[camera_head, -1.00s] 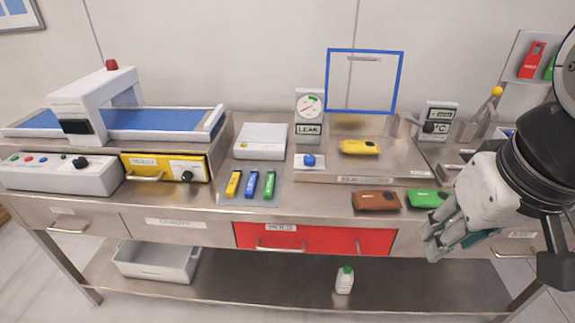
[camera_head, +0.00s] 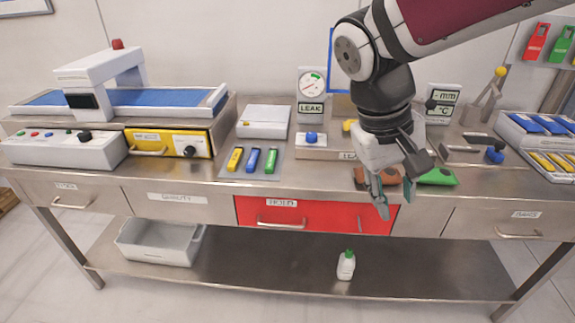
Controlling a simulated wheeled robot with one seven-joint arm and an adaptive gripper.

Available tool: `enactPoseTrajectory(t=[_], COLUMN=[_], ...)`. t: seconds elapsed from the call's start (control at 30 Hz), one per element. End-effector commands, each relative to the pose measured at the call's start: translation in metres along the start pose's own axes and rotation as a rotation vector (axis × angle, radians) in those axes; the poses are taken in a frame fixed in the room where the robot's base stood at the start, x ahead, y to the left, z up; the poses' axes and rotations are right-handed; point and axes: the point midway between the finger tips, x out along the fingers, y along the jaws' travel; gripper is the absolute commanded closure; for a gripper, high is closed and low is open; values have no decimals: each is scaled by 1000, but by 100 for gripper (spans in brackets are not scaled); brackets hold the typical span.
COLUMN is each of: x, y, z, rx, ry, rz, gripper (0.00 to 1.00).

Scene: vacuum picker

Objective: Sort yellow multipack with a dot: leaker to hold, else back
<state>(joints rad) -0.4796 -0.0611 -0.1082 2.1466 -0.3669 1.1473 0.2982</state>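The yellow multipack (camera_head: 347,126) lies in the leak tester, mostly hidden behind my arm; whether it has a dot cannot be seen. The leak gauge (camera_head: 311,83) stands at the tester's back left, with a blue button (camera_head: 311,137) in front. The red HOLD drawer (camera_head: 345,218) is shut under the counter. My gripper (camera_head: 394,202) points down at the counter's front edge. Its fingers look apart and nothing shows between them. It overlaps the brown pack (camera_head: 362,178) in the picture; contact cannot be told. A green pack (camera_head: 438,177) lies just right.
Yellow, blue and green sticks (camera_head: 253,160) lie on a mat. Trays of blue and yellow packs (camera_head: 543,134) sit right. A bottle (camera_head: 346,266) and grey bin (camera_head: 160,243) are on the lower shelf.

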Motion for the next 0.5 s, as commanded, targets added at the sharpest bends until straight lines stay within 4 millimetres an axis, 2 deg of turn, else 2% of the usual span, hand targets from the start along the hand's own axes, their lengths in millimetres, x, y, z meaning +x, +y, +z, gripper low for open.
enactPoseTrajectory(t=[0.03, 0.1, 0.27, 0.5], x=[16, 29, 59, 107], y=[-14, -28, -67, -144], z=[-20, -42, -88, -148], rx=[-35, -68, -143, -250], ry=[-23, -43, -68, -36], rz=[43, 106, 264, 531], gripper=[69, 69, 69, 69])
